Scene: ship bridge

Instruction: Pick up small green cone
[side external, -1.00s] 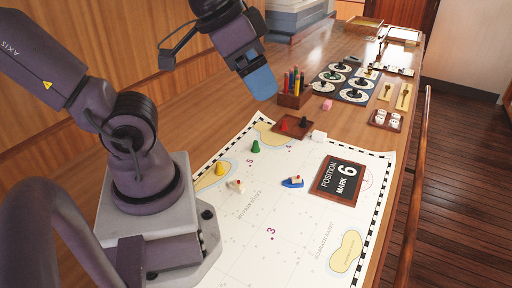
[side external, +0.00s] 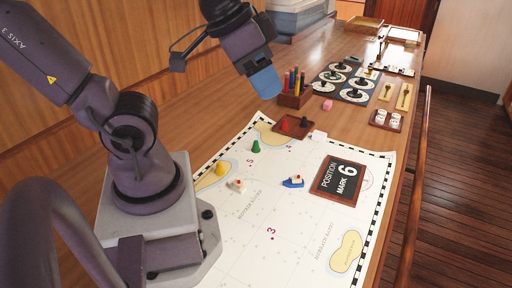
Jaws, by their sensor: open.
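The small green cone (side external: 256,146) stands upright on the white sea chart (side external: 300,235), near its back left part, close to the number 5. My gripper (side external: 266,84) hangs in the air above and behind the cone, over the back edge of the chart. Its blue fingers point down and slightly right. It is apart from the cone, with nothing seen in it; the gap between the fingers is hard to make out from this side.
A yellow cone (side external: 220,169), a beige boat (side external: 236,185) and a blue boat (side external: 293,182) stand on the chart. A brown tray (side external: 293,126) with a red and a dark piece lies behind the green cone.

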